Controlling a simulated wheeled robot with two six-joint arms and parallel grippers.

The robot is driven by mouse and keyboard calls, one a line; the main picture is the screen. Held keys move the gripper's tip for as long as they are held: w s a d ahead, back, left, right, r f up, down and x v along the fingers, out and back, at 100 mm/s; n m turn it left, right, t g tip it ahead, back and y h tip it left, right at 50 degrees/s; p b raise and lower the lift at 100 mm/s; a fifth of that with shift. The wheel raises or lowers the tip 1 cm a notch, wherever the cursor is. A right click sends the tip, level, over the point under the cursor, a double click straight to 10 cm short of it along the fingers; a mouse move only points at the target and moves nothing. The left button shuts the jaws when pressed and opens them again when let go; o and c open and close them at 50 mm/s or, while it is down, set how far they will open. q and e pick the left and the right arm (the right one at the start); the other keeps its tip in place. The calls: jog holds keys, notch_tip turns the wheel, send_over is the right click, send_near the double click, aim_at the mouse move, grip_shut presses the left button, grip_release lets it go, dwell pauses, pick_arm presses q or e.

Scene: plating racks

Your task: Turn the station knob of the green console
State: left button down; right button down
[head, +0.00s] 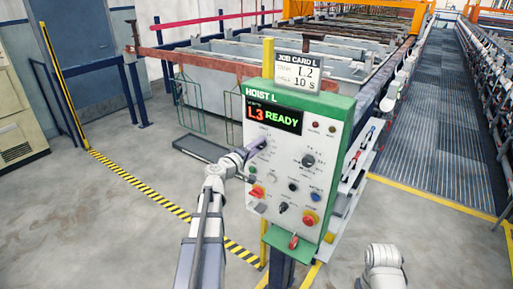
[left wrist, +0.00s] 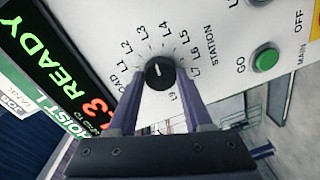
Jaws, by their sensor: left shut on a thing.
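The green console (head: 337,150) stands upright with a white face; its display (head: 273,115) reads "L3 READY". A job card (head: 299,73) on top shows tank L2 and 10 S. The station knob (left wrist: 160,72) is round and black, ringed by labels from LOAD through L1 and L2 up to L9. My left gripper (head: 262,143) is at the upper left of the console face. In the left wrist view its purple fingers (left wrist: 160,88) are shut on the knob, one on each side. In the head view the gripper mostly hides the knob.
Another black knob (head: 308,160), a green GO button (left wrist: 265,61) and red-yellow knobs (head: 310,218) share the face. Grey tanks (head: 225,65) stand behind. Yellow-black tape (head: 140,187) marks the floor, which is clear at left. My right arm shows at lower right.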

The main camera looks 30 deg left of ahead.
pick_arm(q)
jog(key=m, duration=0.5)
jog(key=shift+d+f, duration=0.1)
jog(key=shift+d, duration=0.05)
jog(key=shift+s+m+y+b, duration=0.1)
jog(key=shift+m+y+b, duration=0.3)
jog(key=shift+m, duration=2)
jog(key=shift+c, duration=1.6)
grip_release()
jog(key=s, duration=0.7)
jog(key=shift+s, duration=0.35)
